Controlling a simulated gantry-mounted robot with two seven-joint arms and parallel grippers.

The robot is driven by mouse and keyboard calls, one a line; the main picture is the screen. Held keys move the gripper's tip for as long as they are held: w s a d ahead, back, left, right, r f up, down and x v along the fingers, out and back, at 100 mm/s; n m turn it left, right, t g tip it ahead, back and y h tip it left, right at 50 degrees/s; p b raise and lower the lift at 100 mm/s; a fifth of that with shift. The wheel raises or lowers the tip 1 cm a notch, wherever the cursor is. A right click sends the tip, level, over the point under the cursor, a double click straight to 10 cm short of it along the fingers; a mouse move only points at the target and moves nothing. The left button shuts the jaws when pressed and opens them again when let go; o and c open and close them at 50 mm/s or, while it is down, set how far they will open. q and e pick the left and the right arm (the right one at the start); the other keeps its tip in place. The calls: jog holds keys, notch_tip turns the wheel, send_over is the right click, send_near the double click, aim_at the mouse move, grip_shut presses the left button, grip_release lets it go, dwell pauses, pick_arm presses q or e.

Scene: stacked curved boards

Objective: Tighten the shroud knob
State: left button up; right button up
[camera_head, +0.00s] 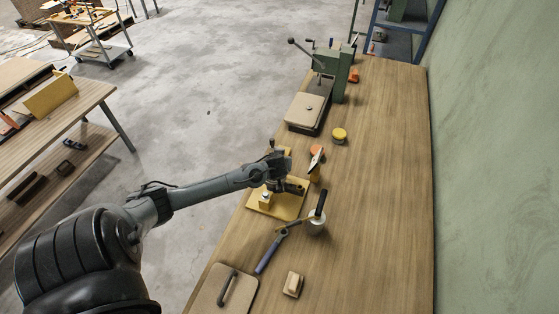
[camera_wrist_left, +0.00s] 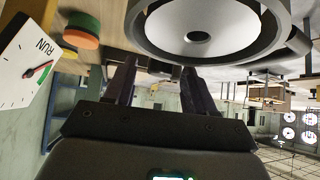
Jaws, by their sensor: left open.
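In the head view my left gripper (camera_head: 292,185) hangs over a yellow base plate (camera_head: 284,211) on the bench. In the left wrist view my left gripper (camera_wrist_left: 158,72) has its two dark fingers spread, with nothing seen between them. A large round grey-white part with a dark centre hole (camera_wrist_left: 160,22) lies just beyond the fingertips. A small dark rounded piece (camera_wrist_left: 299,42) shows at its right edge; I cannot tell whether this is the shroud knob. The arm and gripper hide part of the fixture in the head view. My right gripper does not show.
A white dial marked RUN (camera_wrist_left: 27,62) and an orange-and-green knob (camera_wrist_left: 82,30) are close by. The bench's right side (camera_head: 385,200) is clear.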

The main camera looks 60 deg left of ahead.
pick_arm(q)
grip_shut()
jog(key=m+p, duration=0.1)
jog(key=m+t+h+p, duration=0.1)
jog(key=p, duration=0.1)
jog(key=m+t+p, duration=0.1)
jog(key=shift+s+a+r+h+p, duration=0.2)
jog(key=shift+r+h+p, duration=0.05)
jog(key=shift+h+p, duration=0.15)
jog(key=shift+f+m+t+h+p, duration=0.2)
jog(key=shift+m+t+h+p, duration=0.25)
jog(key=shift+m, duration=0.35)
grip_release()
